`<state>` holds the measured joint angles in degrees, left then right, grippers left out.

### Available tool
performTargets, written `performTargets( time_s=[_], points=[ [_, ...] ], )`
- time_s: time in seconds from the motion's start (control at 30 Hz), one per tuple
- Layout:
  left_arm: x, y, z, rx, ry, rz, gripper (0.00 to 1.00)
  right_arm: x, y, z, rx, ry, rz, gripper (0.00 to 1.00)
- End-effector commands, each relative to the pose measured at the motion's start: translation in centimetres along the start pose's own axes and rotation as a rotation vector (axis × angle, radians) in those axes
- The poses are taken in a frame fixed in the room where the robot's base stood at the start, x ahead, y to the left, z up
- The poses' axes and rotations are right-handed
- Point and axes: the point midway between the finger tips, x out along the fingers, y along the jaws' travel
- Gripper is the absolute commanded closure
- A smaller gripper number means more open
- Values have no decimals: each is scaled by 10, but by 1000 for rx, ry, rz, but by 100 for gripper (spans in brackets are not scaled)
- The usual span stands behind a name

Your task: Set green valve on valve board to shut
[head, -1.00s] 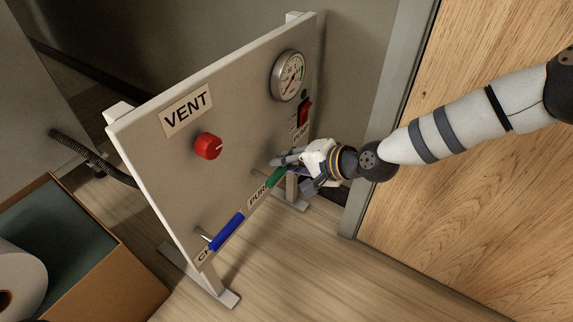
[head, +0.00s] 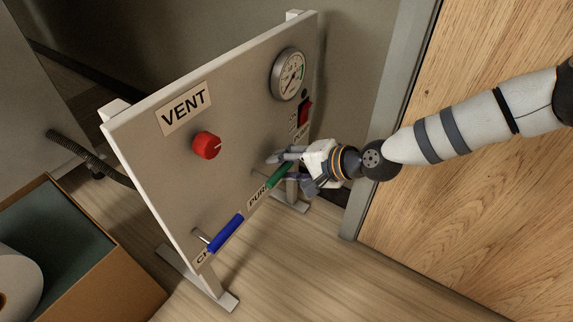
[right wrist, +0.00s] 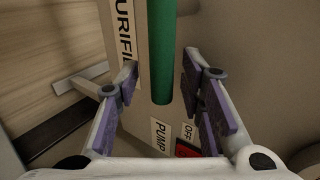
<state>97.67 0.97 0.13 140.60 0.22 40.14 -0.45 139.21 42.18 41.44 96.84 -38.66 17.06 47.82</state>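The green valve handle (head: 279,175) is a bar on the valve board (head: 240,110), by the PURIFIER label; it slants up to the right in the head view. In the right wrist view the green handle (right wrist: 160,55) runs down from the top edge between my fingers. My right gripper (head: 279,168) is open at the handle. In the right wrist view its fingers (right wrist: 164,78) stand on both sides of the handle with gaps visible. The valve's stem is mostly hidden. My left gripper is not in view.
The board also carries a blue handle (head: 226,233), a red VENT knob (head: 206,145), a gauge (head: 288,74) and a red PUMP switch (head: 305,113) close above my gripper. A cardboard box (head: 130,268) stands left. A wooden door (head: 450,200) is at right.

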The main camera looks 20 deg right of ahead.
Motion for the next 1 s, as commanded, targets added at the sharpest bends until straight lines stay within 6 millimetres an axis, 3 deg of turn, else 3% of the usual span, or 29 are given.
performTargets(
  time_s=[0.17, 0.43, 0.6, 1.0],
  points=[
    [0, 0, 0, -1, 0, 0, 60, -10, -1, -2, 1, 3, -2, 65],
    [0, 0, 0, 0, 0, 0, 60, -82, -3, -2, 2, 5, -6, 65],
    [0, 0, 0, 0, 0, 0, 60, -112, -1, -1, -1, 3, -2, 65],
    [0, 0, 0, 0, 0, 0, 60, -120, 0, 0, 0, -1, 0, 65]
  ],
)
